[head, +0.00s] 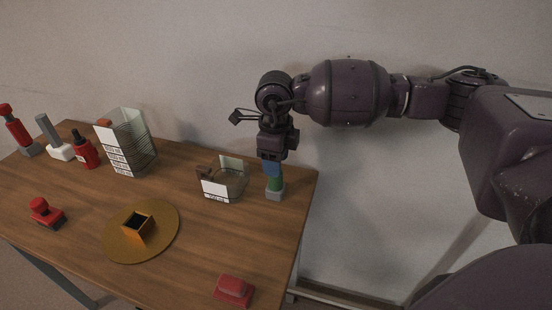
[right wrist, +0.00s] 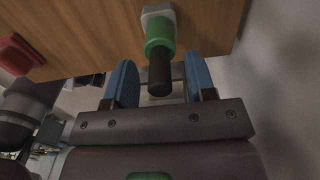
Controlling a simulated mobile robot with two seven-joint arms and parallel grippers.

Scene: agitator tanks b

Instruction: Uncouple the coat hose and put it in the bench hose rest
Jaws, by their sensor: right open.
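A green fitting (head: 275,183) with a black stem stands upright in a small grey block (head: 275,194) at the bench's right edge. It looks like the hose end in its rest, but no hose line shows. My right gripper (head: 271,169) is directly above it, pointing down. In the right wrist view the gripper (right wrist: 158,70) is open, a blue finger on either side of the black stem, with gaps visible. The green collar (right wrist: 159,35) and grey block (right wrist: 158,12) lie just beyond the fingertips. My left gripper is out of view.
A clear labelled container (head: 222,185) stands close left of the block. An orange box (head: 138,230) sits on a round plate (head: 112,250). A red block (head: 234,290) lies in front.

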